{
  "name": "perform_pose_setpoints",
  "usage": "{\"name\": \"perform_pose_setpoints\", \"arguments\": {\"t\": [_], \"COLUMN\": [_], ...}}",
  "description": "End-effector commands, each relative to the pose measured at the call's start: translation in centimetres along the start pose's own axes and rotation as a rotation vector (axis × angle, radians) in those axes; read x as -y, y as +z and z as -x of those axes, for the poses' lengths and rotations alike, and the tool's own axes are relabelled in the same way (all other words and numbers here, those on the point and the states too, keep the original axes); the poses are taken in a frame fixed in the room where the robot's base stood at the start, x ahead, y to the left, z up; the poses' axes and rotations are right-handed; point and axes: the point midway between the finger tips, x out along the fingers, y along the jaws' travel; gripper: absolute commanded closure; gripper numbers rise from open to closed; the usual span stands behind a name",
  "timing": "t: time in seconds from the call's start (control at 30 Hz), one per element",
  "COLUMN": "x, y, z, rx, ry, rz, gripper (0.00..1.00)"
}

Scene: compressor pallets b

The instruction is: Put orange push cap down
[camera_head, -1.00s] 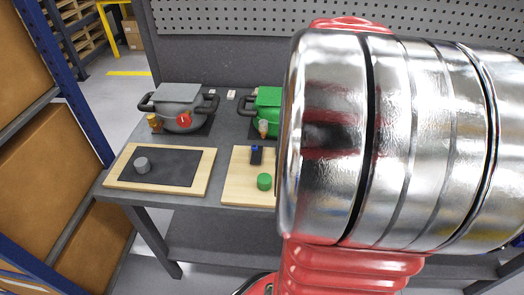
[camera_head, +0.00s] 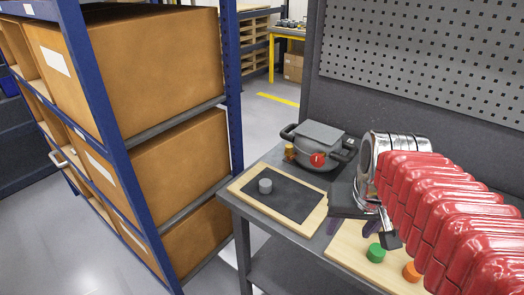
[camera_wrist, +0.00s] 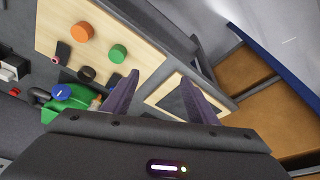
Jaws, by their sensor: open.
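The orange push cap (camera_head: 411,271) stands on the right pale wooden board (camera_head: 345,250), partly beside my red arm in the head view. In the wrist view the orange cap (camera_wrist: 80,31) is at upper left on the same board, next to the green cap (camera_wrist: 118,53). The green cap also shows in the head view (camera_head: 375,252). My gripper (camera_wrist: 159,80) is open, with its dark purple fingers apart and nothing between them. It is above the bench, apart from the orange cap.
A green unit with a blue knob (camera_wrist: 72,98) lies near my gripper. Shelves with cardboard boxes (camera_head: 165,75) stand left.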

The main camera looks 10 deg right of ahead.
Motion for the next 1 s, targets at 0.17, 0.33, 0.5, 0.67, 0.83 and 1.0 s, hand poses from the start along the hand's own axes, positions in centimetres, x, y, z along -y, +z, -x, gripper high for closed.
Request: {"name": "perform_pose_setpoints", "arguments": {"t": [0.17, 0.33, 0.5, 0.67, 0.83, 1.0], "x": [4.4, 7.6, 9.1, 9.3, 9.3, 9.3], "y": [1.9, 3.9, 5.1, 5.3, 5.2, 5.2], "z": [1.1, 1.9, 2.3, 2.3, 2.3, 2.3], "rx": [-0.080, -0.147, -0.184, -0.188, -0.187, -0.187], "ry": [-0.048, -0.097, -0.127, -0.131, -0.131, -0.131], "rz": [0.130, 0.237, 0.294, 0.301, 0.300, 0.300], "gripper": [0.47, 0.47, 0.47, 0.47, 0.47, 0.47]}}
